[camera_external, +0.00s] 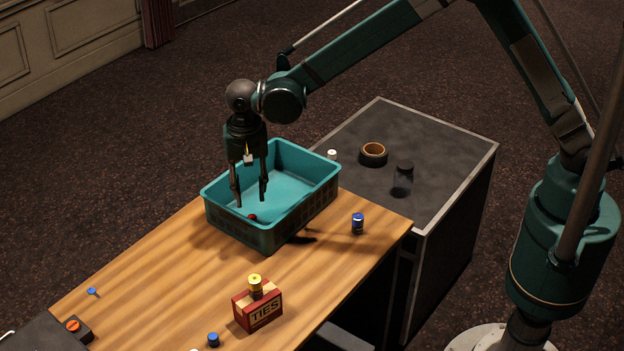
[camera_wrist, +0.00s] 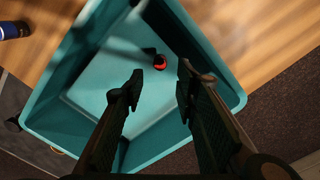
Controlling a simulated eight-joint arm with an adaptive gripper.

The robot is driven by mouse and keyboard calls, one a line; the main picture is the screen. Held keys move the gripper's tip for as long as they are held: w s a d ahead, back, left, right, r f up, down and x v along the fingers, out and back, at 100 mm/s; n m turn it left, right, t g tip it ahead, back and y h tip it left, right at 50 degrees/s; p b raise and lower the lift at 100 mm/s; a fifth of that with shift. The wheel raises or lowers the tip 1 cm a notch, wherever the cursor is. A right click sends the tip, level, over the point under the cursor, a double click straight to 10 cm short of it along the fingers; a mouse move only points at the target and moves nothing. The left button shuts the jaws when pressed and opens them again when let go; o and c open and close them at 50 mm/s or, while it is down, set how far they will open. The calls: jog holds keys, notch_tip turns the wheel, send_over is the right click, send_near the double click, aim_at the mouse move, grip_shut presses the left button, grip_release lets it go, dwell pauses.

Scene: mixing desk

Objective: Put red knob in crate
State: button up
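The red knob (camera_external: 252,217) lies on the floor of the teal crate (camera_external: 272,238), near its front wall. In the wrist view the red knob (camera_wrist: 160,62) rests inside the crate (camera_wrist: 60,115), beyond my fingertips and apart from them. My gripper (camera_external: 250,204) is above the crate, pointing down, with its two fingers spread and nothing between them. In the wrist view my gripper (camera_wrist: 157,88) shows a clear gap between the fingertips.
The crate stands on the wooden desk (camera_external: 180,270). A blue-and-white object (camera_external: 358,223) stands to its right. A red TIES box (camera_external: 258,308) with a yellow-topped knob (camera_external: 255,284) on it is nearer the front. A tape roll (camera_external: 373,154) and dark jar (camera_external: 402,180) stand on the grey cabinet.

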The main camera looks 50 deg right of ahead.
jog(key=shift+r, duration=1.75)
jog(key=s+d+r+n+t, duration=0.1)
jog(key=s+d+r, duration=0.3)
jog(key=d+r, duration=0.45)
jog(key=s+d+r+n+t+y, duration=0.1)
jog(key=s+d+r+n, duration=0.3)
jog(key=d, duration=0.7)
jog(key=s+d+r+m+t, duration=0.1)
jog(key=s+d+r, duration=0.2)
jog(key=d+r, duration=0.55)
jog(key=s+d+f+n+t+h, duration=0.1)
jog(key=s+d+n+t, duration=0.3)
jog(key=s+d, duration=1.7)
jog(key=shift+s+n, duration=0.5)
jog(key=shift+s, duration=0.6)
